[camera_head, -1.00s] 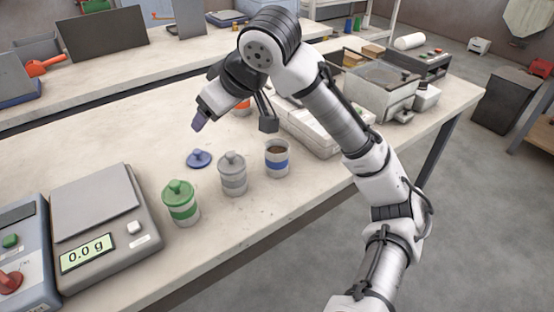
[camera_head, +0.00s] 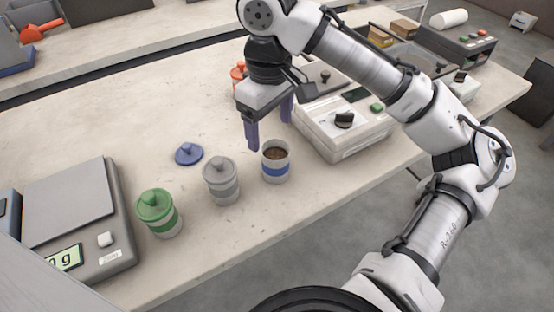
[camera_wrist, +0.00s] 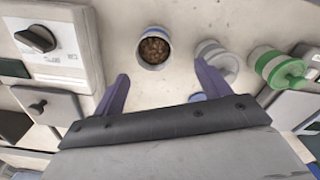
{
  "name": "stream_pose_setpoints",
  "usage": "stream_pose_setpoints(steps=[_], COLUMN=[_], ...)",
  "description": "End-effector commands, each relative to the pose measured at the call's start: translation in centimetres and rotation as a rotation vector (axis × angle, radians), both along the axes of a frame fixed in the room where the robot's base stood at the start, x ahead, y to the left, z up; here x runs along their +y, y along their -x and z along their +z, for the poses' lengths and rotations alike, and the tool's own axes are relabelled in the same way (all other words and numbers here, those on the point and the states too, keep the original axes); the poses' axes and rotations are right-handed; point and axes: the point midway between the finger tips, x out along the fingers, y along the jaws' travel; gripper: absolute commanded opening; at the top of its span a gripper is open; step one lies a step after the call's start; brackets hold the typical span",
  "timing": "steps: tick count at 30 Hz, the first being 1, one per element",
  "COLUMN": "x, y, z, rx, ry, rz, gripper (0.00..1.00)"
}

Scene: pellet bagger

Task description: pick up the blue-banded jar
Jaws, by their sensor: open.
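The blue-banded jar (camera_head: 275,163) stands upright and uncovered on the bench, with brown pellets inside. It also shows in the wrist view (camera_wrist: 154,50), top centre, seen from above. A blue lid (camera_head: 189,154) lies on the bench to the left of it; in the wrist view a finger partly hides the lid. My gripper (camera_head: 270,128) is open and empty, pointing down. Its two purple fingers are above and behind the jar in the head view. In the wrist view the jar lies beyond the fingertips (camera_wrist: 160,80), roughly in line with the gap between them.
A grey-banded lidded jar (camera_head: 221,181) stands close to the left, and a green-banded lidded jar (camera_head: 160,214) farther left. A scale (camera_head: 75,210) is at far left. A white machine with a black knob (camera_head: 345,128) stands right of the jar.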

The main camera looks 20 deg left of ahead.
Motion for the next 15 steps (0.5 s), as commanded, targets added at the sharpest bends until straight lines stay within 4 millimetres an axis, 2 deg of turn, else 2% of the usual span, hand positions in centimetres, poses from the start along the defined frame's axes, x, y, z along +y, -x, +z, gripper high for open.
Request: stream_pose_setpoints(steps=[1, 6, 11, 15], x=[0.0, 0.0, -0.1, -0.6], y=[0.1, 0.0, -0.1, -0.4], z=[-1.1, -3.5, -4.4, -6.1], rx=[0.005, 0.001, -0.001, 0.001], ry=[-0.002, 0.000, 0.000, 0.000], rz=[0.001, -0.001, 0.000, -0.003], gripper=[0.76, 0.76, 0.76, 0.76])
